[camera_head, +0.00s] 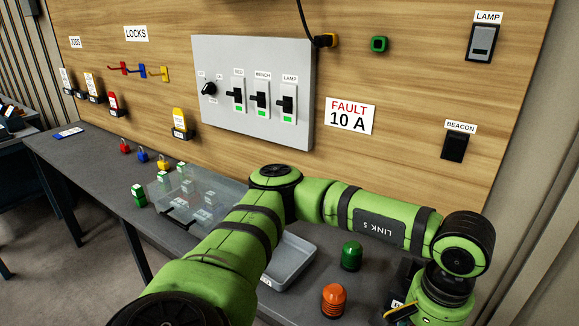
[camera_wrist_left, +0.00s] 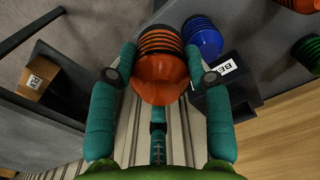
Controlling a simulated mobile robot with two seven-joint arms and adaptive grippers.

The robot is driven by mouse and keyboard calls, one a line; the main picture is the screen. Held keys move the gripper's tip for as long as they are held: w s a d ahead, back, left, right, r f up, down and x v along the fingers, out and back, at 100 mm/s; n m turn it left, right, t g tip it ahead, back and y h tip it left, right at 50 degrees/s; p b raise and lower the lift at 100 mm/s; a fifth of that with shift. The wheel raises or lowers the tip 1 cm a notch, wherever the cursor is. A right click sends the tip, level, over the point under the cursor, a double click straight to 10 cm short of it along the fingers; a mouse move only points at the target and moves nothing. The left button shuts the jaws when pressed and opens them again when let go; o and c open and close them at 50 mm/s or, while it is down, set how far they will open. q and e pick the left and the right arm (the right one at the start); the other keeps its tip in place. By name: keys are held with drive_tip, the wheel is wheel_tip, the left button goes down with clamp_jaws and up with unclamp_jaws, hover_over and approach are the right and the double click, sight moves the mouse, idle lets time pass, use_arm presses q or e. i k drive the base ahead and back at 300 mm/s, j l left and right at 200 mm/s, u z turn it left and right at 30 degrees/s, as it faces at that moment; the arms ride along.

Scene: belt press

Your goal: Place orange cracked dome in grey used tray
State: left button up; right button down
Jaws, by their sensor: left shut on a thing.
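An orange ribbed dome (camera_wrist_left: 163,68) is between the teal fingers of my left gripper (camera_wrist_left: 160,77) in the left wrist view. The gripper is shut on it; no crack can be made out. In the head view my left arm reaches across the bench to the lower right, and its gripper and the held dome do not show. A grey tray (camera_head: 291,262) lies on the bench, partly hidden behind my arm; its inside looks empty where it shows. A second orange dome (camera_head: 333,300) stands on the bench to the right of the tray. My right gripper is not in view.
A green dome (camera_head: 351,256) stands behind the second orange one. A blue dome (camera_wrist_left: 203,38) is beside a black labelled block (camera_wrist_left: 225,90). A clear box (camera_head: 165,190) with several small parts is left of the tray. The wall panel (camera_head: 253,90) rises behind the bench.

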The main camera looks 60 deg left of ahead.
sight(281, 262)
drive_tip(key=u, duration=0.95)
drive_tip(key=i+u, duration=0.35)
drive_tip(key=i+l+u, duration=0.1)
drive_tip(key=u, duration=0.25)
